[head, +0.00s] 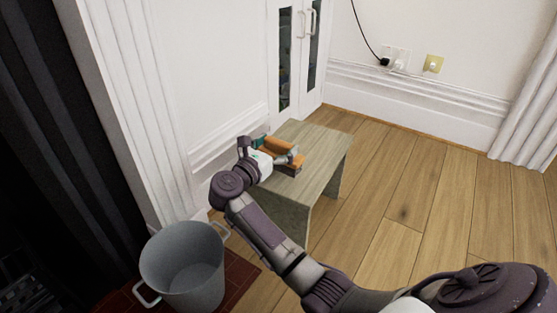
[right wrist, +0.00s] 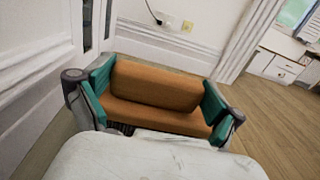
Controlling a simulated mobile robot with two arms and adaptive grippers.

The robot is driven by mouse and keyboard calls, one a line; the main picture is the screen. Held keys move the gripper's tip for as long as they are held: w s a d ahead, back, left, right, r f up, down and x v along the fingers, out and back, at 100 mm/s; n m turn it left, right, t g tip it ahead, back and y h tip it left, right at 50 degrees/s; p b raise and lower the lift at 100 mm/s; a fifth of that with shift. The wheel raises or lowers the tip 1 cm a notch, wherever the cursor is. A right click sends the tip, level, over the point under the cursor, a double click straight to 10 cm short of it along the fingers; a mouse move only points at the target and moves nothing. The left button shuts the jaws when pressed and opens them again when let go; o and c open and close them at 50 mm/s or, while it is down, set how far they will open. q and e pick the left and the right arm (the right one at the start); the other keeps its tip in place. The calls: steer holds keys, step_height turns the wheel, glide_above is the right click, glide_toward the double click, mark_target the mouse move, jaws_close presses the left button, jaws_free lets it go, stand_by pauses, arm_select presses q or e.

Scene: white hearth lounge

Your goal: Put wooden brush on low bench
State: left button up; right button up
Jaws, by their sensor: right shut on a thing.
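The wooden brush (head: 281,147) is orange-brown and lies between the fingers of my right gripper (head: 279,152), at the left part of the low bench's top. The low bench (head: 326,144) is pale wood and stands against the white wall. In the right wrist view the brush (right wrist: 155,88) fills the space between the teal finger pads of my right gripper (right wrist: 157,92), which is shut on it. I cannot tell whether the brush touches the bench top, as its underside is hidden. My left gripper is not in view.
A grey metal bucket (head: 184,266) stands on red tiles left of my right arm. A white cabinet with glass doors (head: 298,55) is behind the bench. The wooden floor (head: 420,180) to the right is clear. A dark curtain (head: 60,150) hangs at the left.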

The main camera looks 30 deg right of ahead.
mark_target(278, 153)
step_height(278, 153, down, 3)
steer(key=shift+f+b, duration=0.1)
steer(key=shift+b, duration=0.85)
steer(key=o, duration=1)
steer(key=shift+f, duration=0.1)
steer(key=shift+c, duration=0.2)
